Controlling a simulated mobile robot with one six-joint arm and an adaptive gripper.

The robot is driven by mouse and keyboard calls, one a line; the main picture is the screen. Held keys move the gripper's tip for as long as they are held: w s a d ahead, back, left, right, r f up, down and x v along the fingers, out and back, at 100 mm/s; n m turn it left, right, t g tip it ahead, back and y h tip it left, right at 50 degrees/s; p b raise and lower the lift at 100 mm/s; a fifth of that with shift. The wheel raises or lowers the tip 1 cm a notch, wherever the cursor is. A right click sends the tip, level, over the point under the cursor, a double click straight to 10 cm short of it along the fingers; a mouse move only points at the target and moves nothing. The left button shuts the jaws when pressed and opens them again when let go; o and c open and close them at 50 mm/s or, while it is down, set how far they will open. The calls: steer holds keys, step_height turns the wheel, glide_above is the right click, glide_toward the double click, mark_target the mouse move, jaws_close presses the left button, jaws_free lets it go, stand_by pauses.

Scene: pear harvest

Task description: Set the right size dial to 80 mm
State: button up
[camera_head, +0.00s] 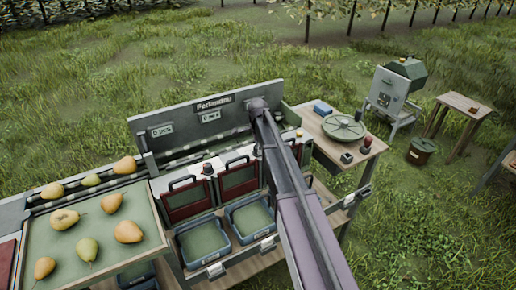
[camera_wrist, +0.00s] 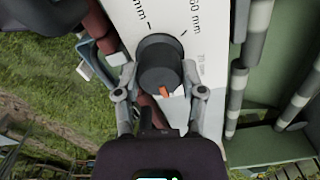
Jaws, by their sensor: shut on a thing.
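The right size dial is a dark round knob (camera_wrist: 160,66) with an orange pointer mark, on a white scale plate (camera_wrist: 128,22) in the wrist view. A "60 mm" label shows at the upper right, a fainter label that looks like "70 mm" at the right, and a partly cut "mm" label at the upper left. No 80 mm label can be read. My gripper (camera_wrist: 160,94) is shut on the knob, one finger on each side. In the head view my arm hides the gripper and this dial.
The grading machine (camera_head: 175,127) has a pear tray (camera_head: 113,258) at left and blue bins (camera_head: 205,238) below red flaps. Another small knob (camera_head: 207,168) stands left of my arm. A side table (camera_head: 335,157) holds a round green lid. Grass lies behind.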

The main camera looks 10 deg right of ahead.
steer(key=shift+s, duration=0.1)
stand_by(0.4)
steer(key=o, duration=1.1)
steer(key=shift+o, duration=0.2)
steer(key=shift+n, duration=0.3)
